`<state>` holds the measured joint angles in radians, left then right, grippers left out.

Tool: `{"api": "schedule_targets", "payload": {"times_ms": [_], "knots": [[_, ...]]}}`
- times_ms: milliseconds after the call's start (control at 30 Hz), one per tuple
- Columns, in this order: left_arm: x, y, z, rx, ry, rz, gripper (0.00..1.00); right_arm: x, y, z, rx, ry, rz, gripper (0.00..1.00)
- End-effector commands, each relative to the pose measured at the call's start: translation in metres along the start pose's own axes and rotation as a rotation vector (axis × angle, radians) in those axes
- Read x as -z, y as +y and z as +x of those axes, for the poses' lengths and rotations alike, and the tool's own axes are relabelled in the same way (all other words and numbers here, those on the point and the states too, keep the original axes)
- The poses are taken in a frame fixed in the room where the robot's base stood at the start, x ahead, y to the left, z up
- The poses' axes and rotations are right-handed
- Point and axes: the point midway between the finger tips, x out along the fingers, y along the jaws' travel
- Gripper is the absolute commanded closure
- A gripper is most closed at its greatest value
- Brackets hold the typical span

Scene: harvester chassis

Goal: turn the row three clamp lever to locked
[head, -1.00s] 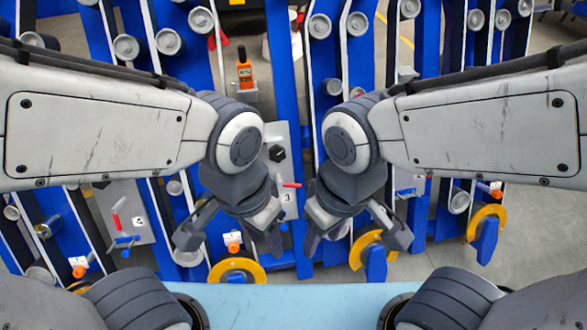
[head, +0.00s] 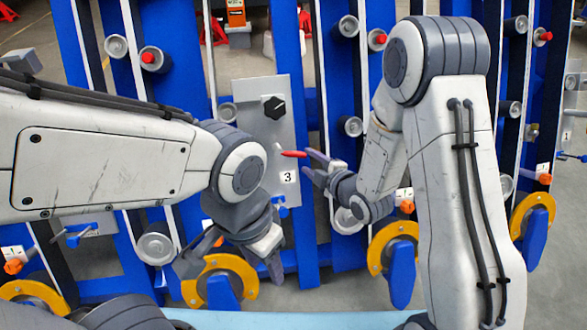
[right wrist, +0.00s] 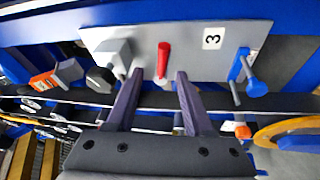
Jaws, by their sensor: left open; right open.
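The grey plate marked 3 (head: 250,100) stands upright in the middle of the head view. On it are a red-handled lever (head: 293,153), pointing right, a black knob (head: 274,107) above, and a blue handle (head: 280,203) below, partly hidden. My right gripper (head: 309,163) is open at the red lever's tip. In the right wrist view, the red lever (right wrist: 163,58) shows between the two fingertips (right wrist: 160,74), with no visible contact. The blue handle (right wrist: 255,85) is to their right there. My left gripper (head: 232,268) is open and empty, low and left of the plate.
Blue upright beams with grey rollers (head: 154,59) flank the plate. Yellow rings (head: 222,263) with blue handles sit low on both sides. An orange device (head: 236,14) is above the plate. In the right wrist view, a grey block (right wrist: 112,58) lies left of the fingers.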

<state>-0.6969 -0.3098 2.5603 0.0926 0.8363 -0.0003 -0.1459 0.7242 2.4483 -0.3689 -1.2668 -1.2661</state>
Motion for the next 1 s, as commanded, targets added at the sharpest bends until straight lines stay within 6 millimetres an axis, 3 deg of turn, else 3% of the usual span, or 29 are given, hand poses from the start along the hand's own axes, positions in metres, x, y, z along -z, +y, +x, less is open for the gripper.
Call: {"api": "schedule_targets", "payload": {"times_ms": [33,267,700,1000], "knots": [[-0.001,-0.001,0.013,0.0,0.001,0.0,0.5,-0.007,-0.012,0.004,-0.026,0.008,-0.018,0.48],[-0.001,-0.001,0.017,0.0,0.001,0.0,0.5,-0.01,-0.011,0.016,-0.076,0.024,-0.056,0.48],[-0.001,-0.002,0.03,0.0,0.001,0.0,0.5,-0.008,-0.005,0.092,-0.074,0.024,-0.053,0.48],[-0.002,-0.002,0.033,0.0,0.001,0.0,0.5,-0.007,-0.003,0.109,-0.074,0.023,-0.051,0.48]]}}
